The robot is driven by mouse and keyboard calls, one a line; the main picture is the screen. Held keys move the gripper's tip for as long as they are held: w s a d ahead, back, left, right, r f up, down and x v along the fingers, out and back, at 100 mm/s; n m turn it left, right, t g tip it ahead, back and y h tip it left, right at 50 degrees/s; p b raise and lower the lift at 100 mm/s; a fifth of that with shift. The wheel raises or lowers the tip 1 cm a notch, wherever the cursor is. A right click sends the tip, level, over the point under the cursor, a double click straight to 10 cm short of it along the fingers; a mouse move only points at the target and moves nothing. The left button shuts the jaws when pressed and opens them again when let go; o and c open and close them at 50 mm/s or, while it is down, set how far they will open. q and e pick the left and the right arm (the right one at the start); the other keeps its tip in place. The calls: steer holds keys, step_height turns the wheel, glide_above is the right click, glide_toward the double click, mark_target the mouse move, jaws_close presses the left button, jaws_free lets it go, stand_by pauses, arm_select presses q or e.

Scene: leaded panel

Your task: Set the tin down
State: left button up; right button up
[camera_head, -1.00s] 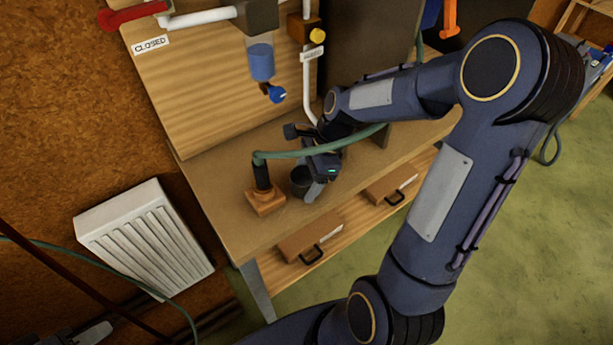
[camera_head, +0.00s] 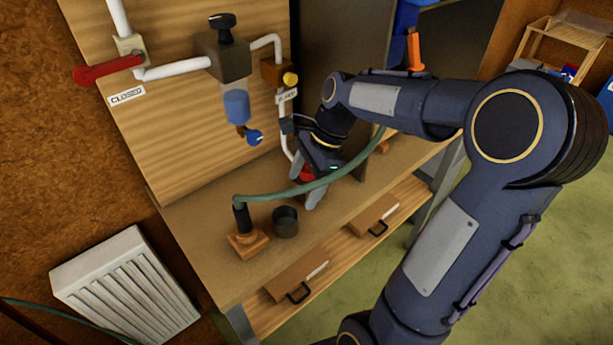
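A small dark round cup, which looks like the tin (camera_head: 285,222), stands upright on the wooden bench top (camera_head: 205,222). It is just right of a wooden block (camera_head: 246,242) that holds a black nozzle. My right gripper (camera_head: 307,196) is behind and to the right of the tin, clear of it. Its two grey fingers are spread apart. A red thing (camera_head: 306,173) shows between or behind the fingers; I cannot tell whether they touch it. My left gripper is out of view.
A green hose (camera_head: 290,194) runs from the nozzle across the bench, in front of my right gripper. Behind are white pipes (camera_head: 180,70), a red lever (camera_head: 105,71) and a hanging blue-filled cup (camera_head: 237,105). Drawers (camera_head: 297,277) sit below the front edge. A white radiator (camera_head: 125,290) is at left.

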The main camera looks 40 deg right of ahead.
steer(key=s+a+r+n+t, duration=0.2)
steer(key=s+a+r+n, duration=0.1)
steer(key=s+n, duration=0.4)
steer(key=shift+s+a+r+n+h, duration=0.15)
steer(key=shift+s+a+n+h, duration=0.2)
steer(key=shift+a+n, duration=0.45)
steer(key=shift+o, duration=0.5)
steer(key=s+a+f+n+t, duration=0.2)
steer(key=s+a+n, duration=0.2)
steer(key=s+n, duration=0.3)
steer(key=n, duration=0.3)
steer(key=shift+f, duration=0.2)
steer(key=n+g, duration=0.4)
steer(key=n, duration=1.4)
glide_toward(285, 216)
steer(key=s+a, duration=0.2)
steer(key=p+x, duration=0.1)
steer(key=x, duration=0.5)
steer(key=shift+a+f, duration=0.15)
steer(key=shift+a, duration=0.15)
steer(key=shift+m, duration=0.3)
steer(key=c, duration=1.1)
steer(key=shift+c, duration=0.2)
